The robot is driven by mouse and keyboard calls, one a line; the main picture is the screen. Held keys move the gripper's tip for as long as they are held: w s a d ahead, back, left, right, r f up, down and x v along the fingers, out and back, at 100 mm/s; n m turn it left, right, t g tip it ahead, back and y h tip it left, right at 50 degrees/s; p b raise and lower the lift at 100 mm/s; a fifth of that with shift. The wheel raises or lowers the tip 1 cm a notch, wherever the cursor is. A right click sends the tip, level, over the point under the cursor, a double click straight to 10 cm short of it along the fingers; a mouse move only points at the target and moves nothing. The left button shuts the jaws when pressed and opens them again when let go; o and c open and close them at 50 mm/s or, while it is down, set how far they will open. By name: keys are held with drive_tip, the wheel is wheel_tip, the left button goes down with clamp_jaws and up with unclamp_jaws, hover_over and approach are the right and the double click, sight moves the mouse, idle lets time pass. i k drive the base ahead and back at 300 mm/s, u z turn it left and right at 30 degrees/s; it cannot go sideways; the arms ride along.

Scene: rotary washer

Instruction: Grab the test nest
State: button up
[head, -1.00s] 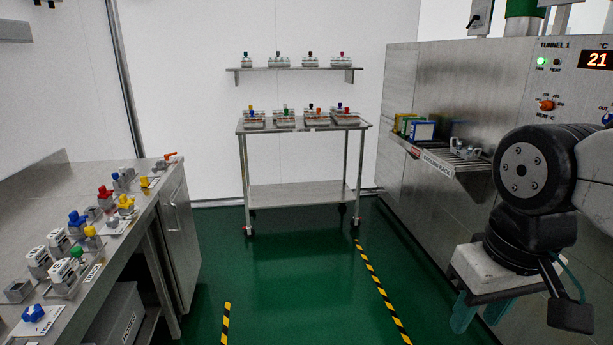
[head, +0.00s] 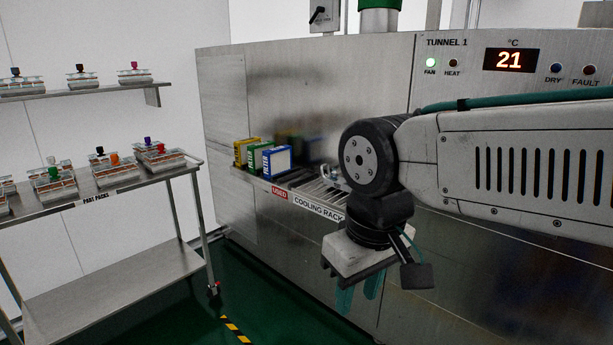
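A metal fixture (head: 331,174), possibly the test nest, sits on the cooling rack (head: 318,207) on the front of the washer. My arm hides most of it, so its shape cannot be made out. My gripper (head: 359,292) hangs with its teal fingers pointing down, in front of the rack and lower in the picture. The two fingers are apart with nothing seen between them.
Yellow, green and blue boxes (head: 276,161) stand at the rack's left end, by a label reading USED. A steel cart (head: 110,285) with several part packs stands at left, below a wall shelf (head: 80,92). Green floor (head: 265,300) lies clear between cart and washer.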

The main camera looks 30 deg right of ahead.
sight(341, 184)
drive_tip(key=z, duration=0.4)
drive_tip(key=i, duration=1.9)
drive_tip(key=z, duration=0.35)
